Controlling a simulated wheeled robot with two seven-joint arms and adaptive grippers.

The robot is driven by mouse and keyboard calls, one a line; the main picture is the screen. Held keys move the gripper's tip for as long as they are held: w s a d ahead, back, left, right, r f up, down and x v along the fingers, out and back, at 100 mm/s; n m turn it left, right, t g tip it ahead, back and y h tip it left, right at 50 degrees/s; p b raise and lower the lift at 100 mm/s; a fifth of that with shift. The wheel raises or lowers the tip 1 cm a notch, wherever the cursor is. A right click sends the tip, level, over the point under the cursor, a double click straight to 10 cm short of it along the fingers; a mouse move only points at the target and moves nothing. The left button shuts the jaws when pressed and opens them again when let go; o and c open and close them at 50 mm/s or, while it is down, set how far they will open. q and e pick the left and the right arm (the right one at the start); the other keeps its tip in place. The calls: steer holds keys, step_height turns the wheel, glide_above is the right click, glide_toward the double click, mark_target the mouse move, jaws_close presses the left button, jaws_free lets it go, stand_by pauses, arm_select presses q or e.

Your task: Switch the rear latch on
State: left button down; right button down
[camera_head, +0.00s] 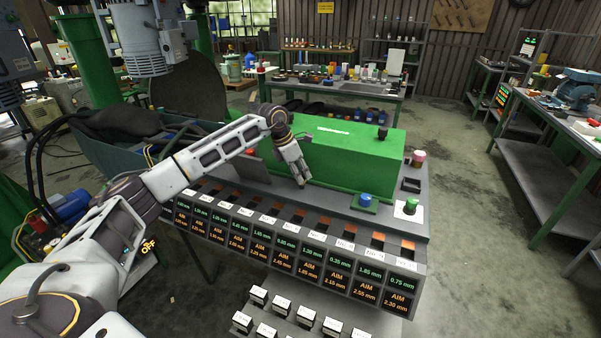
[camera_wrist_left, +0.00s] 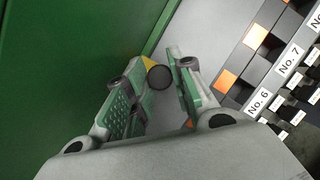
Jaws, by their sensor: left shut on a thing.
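My left gripper (camera_head: 301,183) is low beside the front face of a long green housing (camera_head: 340,150), over the grey console top. In the left wrist view the fingers (camera_wrist_left: 160,92) stand either side of a small black round knob (camera_wrist_left: 160,77) with a yellow patch beside it, and they are shut on it. The gripper hides this knob in the head view. I cannot tell whether it is the rear latch; no latch is plainly marked. My right gripper is not in view.
A console panel (camera_head: 283,250) with several size displays and numbered slots runs along the front. A blue knob (camera_head: 365,198), a green knob (camera_head: 410,205) and a red knob (camera_head: 418,158) stand at the right.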

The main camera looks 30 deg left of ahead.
arm_select(q)
steer(key=shift+r, duration=0.1)
stand_by(0.4)
steer(key=c, duration=1.2)
jaws_free()
steer(key=v, duration=0.8)
